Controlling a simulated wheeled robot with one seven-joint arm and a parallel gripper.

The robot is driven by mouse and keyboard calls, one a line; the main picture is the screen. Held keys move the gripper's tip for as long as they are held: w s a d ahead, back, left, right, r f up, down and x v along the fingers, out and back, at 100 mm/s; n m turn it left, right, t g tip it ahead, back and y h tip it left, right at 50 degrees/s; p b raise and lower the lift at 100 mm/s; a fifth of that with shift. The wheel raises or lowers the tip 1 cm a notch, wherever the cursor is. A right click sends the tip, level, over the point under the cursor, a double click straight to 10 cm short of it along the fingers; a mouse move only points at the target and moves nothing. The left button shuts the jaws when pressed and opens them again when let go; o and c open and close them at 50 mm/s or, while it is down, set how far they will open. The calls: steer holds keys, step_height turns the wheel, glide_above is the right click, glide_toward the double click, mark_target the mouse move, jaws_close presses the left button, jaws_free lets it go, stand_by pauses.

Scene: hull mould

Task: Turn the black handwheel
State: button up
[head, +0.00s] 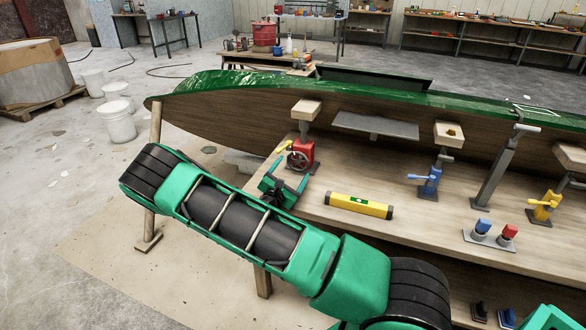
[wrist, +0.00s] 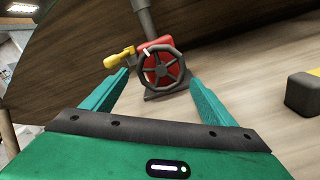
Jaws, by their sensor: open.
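The black handwheel (wrist: 162,66) is a spoked round wheel on the front of a red jack body (wrist: 146,47). In the wrist view it lies ahead of my gripper (wrist: 165,95), roughly centred between the two teal fingers. The fingers are spread apart and nothing is between them; the wheel appears beyond their tips. A yellow handle (wrist: 118,58) sticks out at the left of the red body. In the head view the handwheel (head: 299,160) sits at the left of the wooden bench, with my gripper (head: 288,180) just below and in front of it.
A yellow level (head: 359,205) lies on the bench (head: 420,222) right of my gripper. Blue (head: 430,182) and yellow (head: 543,205) jacks stand farther right. The green and brown hull (head: 225,108) overhangs the bench. White buckets (head: 118,122) stand on the floor at left.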

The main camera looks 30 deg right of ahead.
steer(key=v, duration=0.6)
steer(key=shift+s+a, duration=0.1)
steer(key=shift+a, duration=0.2)
steer(key=shift+s+a, duration=0.2)
